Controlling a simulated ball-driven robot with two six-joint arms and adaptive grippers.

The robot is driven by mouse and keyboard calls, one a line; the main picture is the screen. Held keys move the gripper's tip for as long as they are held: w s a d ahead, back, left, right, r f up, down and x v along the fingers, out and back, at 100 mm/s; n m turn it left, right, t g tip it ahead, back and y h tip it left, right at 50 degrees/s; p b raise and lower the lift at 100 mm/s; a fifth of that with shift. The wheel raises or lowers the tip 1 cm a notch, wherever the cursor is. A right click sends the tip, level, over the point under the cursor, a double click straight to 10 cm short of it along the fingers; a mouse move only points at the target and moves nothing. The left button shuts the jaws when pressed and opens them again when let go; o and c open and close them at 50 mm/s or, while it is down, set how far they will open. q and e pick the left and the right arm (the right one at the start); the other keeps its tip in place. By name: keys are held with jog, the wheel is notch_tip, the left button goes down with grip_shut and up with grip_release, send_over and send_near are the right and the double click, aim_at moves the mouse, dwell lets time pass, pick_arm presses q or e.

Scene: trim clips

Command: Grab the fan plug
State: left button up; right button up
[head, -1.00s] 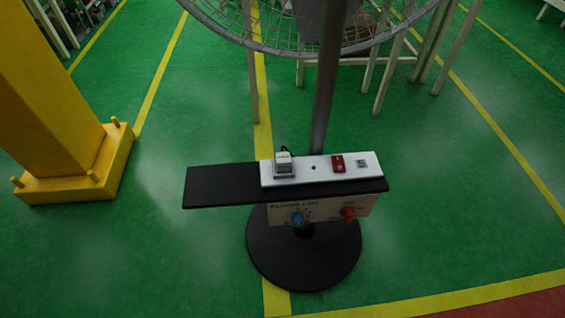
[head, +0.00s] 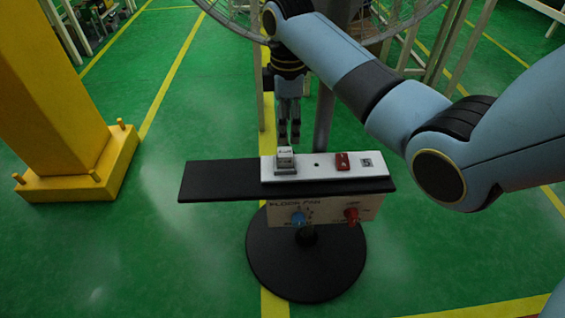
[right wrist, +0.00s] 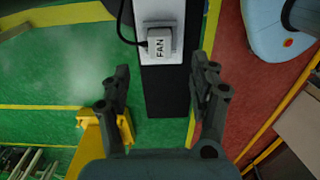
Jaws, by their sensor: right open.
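My right gripper (head: 289,140) points down, just above and apart from the plug. In the right wrist view its two fingers (right wrist: 162,90) are spread and empty, with the plug beyond them near the top middle. My left gripper is not in view.
The strip lies on a black shelf (head: 220,182) on a stand with a round base (head: 305,265). A red switch (head: 342,161) sits further right on the strip. A yellow post (head: 65,120) stands left.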

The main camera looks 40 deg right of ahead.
aim_at(287, 151)
notch_tip(287, 151, down, 3)
jog(key=shift+s+f+b, duration=0.1)
jog(key=shift+b, duration=0.25)
jog(key=shift+f+b, duration=0.3)
jog(key=shift+f, duration=0.6)
notch_tip(287, 151, down, 4)
jog(key=shift+f+b, duration=0.15)
jog(key=shift+b, duration=0.7)
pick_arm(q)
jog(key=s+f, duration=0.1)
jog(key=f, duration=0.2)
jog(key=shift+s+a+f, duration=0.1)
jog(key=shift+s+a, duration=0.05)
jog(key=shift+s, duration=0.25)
pick_arm(e)
jog(key=c, duration=1.3)
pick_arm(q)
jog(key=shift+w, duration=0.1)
pick_arm(e)
jog(key=shift+o, duration=0.2)
jog(key=shift+r, duration=0.25)
